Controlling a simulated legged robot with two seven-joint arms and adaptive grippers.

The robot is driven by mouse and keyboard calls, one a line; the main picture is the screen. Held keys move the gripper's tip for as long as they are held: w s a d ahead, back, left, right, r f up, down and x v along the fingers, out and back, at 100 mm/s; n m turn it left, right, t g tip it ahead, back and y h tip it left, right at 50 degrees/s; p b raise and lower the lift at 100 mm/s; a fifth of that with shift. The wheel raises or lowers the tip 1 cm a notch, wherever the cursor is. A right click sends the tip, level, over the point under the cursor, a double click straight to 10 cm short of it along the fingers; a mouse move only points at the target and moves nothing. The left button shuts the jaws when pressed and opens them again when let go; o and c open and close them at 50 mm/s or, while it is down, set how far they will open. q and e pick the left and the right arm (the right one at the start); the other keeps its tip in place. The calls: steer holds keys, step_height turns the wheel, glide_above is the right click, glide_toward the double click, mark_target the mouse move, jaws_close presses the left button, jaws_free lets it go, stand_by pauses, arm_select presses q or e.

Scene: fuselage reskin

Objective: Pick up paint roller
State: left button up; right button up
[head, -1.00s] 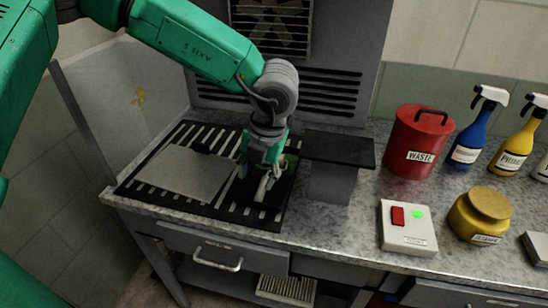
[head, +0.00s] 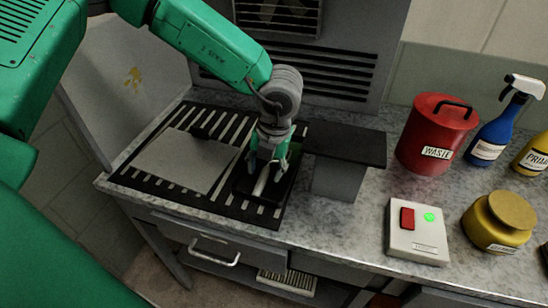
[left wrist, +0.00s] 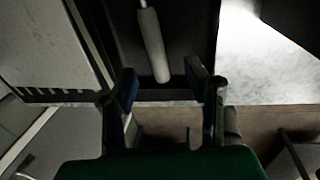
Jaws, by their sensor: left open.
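The paint roller (head: 262,181) lies in a black tray (head: 245,187) on the slatted mat. Only its pale handle or sleeve shows in the head view, partly covered by my gripper. In the left wrist view, a pale, rounded bar of the roller (left wrist: 153,45) runs down from the top edge over the dark tray. My left gripper (head: 269,168) points down over the tray with its fingers apart. In the left wrist view, the open fingers (left wrist: 165,88) stand either side of the roller's lower end. Whether they touch it cannot be told. My right gripper is not in view.
A grey panel (head: 182,162) lies on the striped mat (head: 148,179). A dark-topped stand (head: 345,147) is close right of the tray. A red waste can (head: 437,135), white switch box (head: 416,230), yellow jar (head: 498,220) and spray bottles are further right. The bench front edge is near.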

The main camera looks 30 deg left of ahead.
mark_target(261, 183)
arm_select(q)
steer(key=f, duration=0.1)
steer(key=a+f, duration=0.1)
steer(key=f, duration=0.3)
steer(key=shift+s+a, duration=0.25)
steer(key=shift+a, duration=0.1)
steer(key=shift+d, duration=0.35)
steer(key=shift+c, duration=1.3)
jaws_close()
